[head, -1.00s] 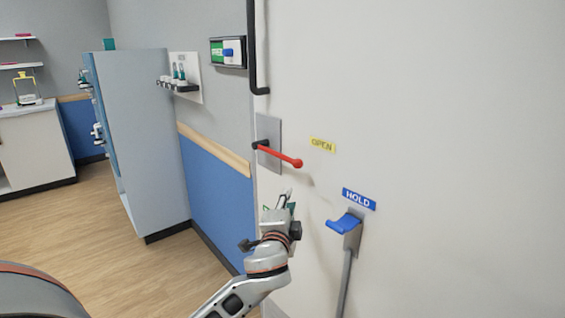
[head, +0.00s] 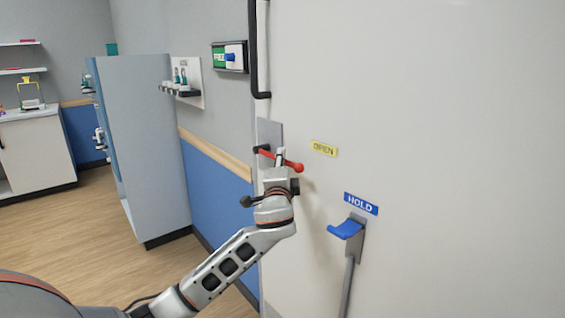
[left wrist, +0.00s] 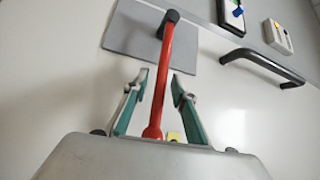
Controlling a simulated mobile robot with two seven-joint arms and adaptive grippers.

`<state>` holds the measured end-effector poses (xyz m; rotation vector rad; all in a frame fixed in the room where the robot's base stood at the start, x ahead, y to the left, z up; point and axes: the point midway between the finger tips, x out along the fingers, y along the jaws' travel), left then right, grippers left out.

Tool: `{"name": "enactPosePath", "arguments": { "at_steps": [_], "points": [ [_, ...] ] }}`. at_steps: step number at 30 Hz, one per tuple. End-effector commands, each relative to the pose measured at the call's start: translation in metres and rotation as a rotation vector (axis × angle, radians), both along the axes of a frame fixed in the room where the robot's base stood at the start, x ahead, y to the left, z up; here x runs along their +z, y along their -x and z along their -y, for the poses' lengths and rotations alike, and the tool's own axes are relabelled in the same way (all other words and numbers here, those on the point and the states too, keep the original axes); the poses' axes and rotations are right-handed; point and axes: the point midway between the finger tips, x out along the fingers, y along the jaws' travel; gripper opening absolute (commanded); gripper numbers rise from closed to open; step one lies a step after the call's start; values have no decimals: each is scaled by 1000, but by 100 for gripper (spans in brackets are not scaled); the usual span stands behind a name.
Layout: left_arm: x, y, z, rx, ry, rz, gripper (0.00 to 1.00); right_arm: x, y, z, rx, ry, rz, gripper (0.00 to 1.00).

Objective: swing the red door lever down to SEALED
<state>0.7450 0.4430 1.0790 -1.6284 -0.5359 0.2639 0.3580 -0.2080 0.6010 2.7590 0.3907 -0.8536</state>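The red door lever (head: 286,162) sticks out to the right from its dark pivot on a grey plate (head: 270,131) on the white door, beside the yellow OPEN label (head: 323,148). My left gripper (head: 280,158) is at the lever, coming from below. In the left wrist view the lever (left wrist: 162,85) runs between the two spread fingers of the left gripper (left wrist: 158,92), with a gap visible on each side. No SEALED label shows. My right gripper is not in view.
A blue hook (head: 346,229) under the blue HOLD label (head: 361,203) is on the door at the lower right. A black door handle (head: 260,60) is above the lever. A small FREE sign (head: 229,56) and a wall rack (head: 184,85) are at the upper left.

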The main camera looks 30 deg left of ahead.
Motion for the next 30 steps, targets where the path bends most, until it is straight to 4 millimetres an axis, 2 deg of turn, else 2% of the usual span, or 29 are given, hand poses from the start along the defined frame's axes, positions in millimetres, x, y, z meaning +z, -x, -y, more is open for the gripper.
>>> {"name": "enactPosePath", "arguments": {
  "at_steps": [6, 7, 9, 10, 20, 26, 30],
  "points": [
    [0, -1, 0, 0, 0, 0, 26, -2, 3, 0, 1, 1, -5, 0],
    [0, -1, 0, 0, 0, 0, 24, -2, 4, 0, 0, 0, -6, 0],
    [0, -1, 0, 0, 0, 0, 5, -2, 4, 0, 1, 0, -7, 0],
    [0, -1, 0, 0, 0, 0, 0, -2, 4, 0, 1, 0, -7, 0],
    [-4, -1, 0, 0, -14, 2, 0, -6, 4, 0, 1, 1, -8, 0],
    [-21, -1, -1, 0, -82, 14, 0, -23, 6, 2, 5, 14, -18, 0],
    [-40, -3, -2, 0, -173, 33, 0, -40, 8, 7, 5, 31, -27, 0]
  ]
}}
